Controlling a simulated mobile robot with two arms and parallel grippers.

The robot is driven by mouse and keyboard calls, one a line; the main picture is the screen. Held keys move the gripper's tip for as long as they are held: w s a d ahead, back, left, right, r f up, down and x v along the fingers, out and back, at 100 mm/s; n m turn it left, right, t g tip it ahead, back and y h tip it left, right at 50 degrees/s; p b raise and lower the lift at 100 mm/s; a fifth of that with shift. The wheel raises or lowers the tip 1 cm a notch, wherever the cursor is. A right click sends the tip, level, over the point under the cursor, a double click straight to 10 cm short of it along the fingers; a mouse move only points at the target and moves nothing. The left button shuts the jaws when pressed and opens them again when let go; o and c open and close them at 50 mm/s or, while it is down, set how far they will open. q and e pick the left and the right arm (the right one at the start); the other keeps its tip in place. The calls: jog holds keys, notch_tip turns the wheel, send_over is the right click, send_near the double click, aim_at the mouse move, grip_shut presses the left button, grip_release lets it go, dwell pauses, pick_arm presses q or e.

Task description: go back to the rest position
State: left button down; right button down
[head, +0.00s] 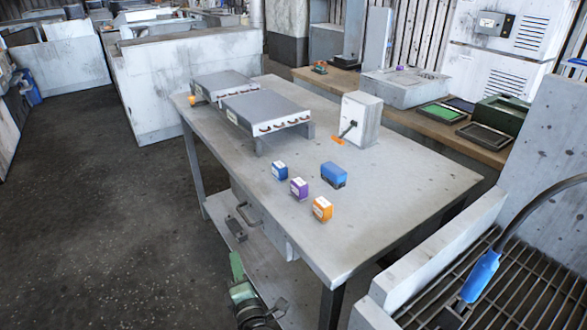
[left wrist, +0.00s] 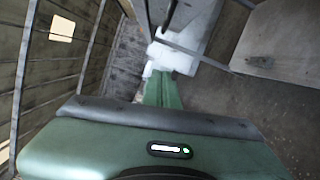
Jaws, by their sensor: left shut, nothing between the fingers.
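My left gripper (head: 237,265) shows low in the head view, in front of the near-left side of the grey workbench (head: 400,160). It is beside the bench, below the level of its top. Its green fingers are shut and empty. In the left wrist view, the shut fingers (left wrist: 162,90) point away from the green wrist body, and no object is between them. My right gripper is not in view.
Blue, purple and orange boxes (head: 322,209) stand on the bench, with grey units (head: 265,110) and a white switch box (head: 360,118) behind. A lower shelf (head: 262,270) is close to my left gripper. Open floor lies left.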

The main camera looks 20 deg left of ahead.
pick_arm(q)
jog(key=s+d+f+m+g+h, duration=0.1)
jog(key=s+d+f+m+h, duration=0.4)
jog(key=f, duration=0.4)
jog(key=s+d+f+m+g+h, duration=0.1)
jog(key=s+d+f+m+h, duration=0.15)
jog(key=f+m, duration=0.6)
jog(key=s+d+f+m+g+h, duration=0.1)
jog(key=s+d+f+m+h, duration=0.35)
jog(key=f, duration=0.55)
jog(key=s+a+f+m+g+p, duration=0.1)
jog(key=s+f+m+g, duration=0.2)
jog(key=s+f, duration=0.4)
jog(key=s+f+m+g, duration=0.3)
jog(key=s+f+m, duration=0.1)
jog(key=s, duration=0.5)
jog(key=s+a+f+m+g, duration=0.2)
jog(key=s+f, duration=0.1)
jog(key=s, duration=0.6)
jog(key=s+a+f+m+g+y, duration=0.1)
jog(key=s+a+f+m+g, duration=0.2)
jog(key=s, duration=0.7)
jog(key=shift+a, duration=0.35)
jog(key=shift+w, duration=0.15)
